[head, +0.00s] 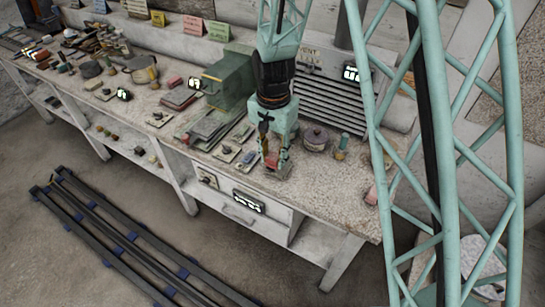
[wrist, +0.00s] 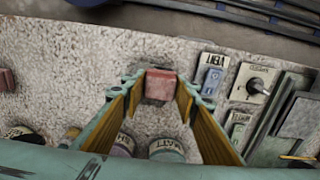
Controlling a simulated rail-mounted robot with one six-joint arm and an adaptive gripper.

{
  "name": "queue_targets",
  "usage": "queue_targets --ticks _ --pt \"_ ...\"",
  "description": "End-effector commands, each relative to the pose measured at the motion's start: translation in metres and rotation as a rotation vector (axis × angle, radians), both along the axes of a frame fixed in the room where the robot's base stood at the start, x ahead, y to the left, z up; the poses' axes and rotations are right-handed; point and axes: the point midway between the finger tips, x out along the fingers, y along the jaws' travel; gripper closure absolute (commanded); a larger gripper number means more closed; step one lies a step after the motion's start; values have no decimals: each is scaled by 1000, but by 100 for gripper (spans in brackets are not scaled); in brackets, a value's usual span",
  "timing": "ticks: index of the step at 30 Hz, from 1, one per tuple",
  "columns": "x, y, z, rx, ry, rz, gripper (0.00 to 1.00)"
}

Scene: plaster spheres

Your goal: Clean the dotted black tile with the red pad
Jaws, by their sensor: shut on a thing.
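My gripper (wrist: 160,88) is shut on a red pad (wrist: 162,83), a small block held between its two fingertips in the wrist view. In the head view my gripper (head: 275,164) points down over the front part of the bench, with the red pad largely hidden between the fingers. I cannot tell whether the pad touches the bench top. Dark flat plates (wrist: 299,119) lie to the right of my gripper in the wrist view, and dark plates (head: 208,124) show left of it in the head view. I cannot make out dots on them, so I cannot identify the dotted black tile.
The speckled bench (head: 335,190) has small switch plates (wrist: 254,84) beside my gripper. Lidded jars (wrist: 166,149) stand close by; a purple-lidded pot (head: 315,137) is to its right. Another red block (head: 371,196) lies near the right end. A green box (head: 230,78) stands behind.

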Motion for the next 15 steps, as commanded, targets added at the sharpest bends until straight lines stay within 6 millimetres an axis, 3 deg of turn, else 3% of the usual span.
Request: queue_targets --ticks 15 --pt "-9 -16 -3 0 -1 -2 81"
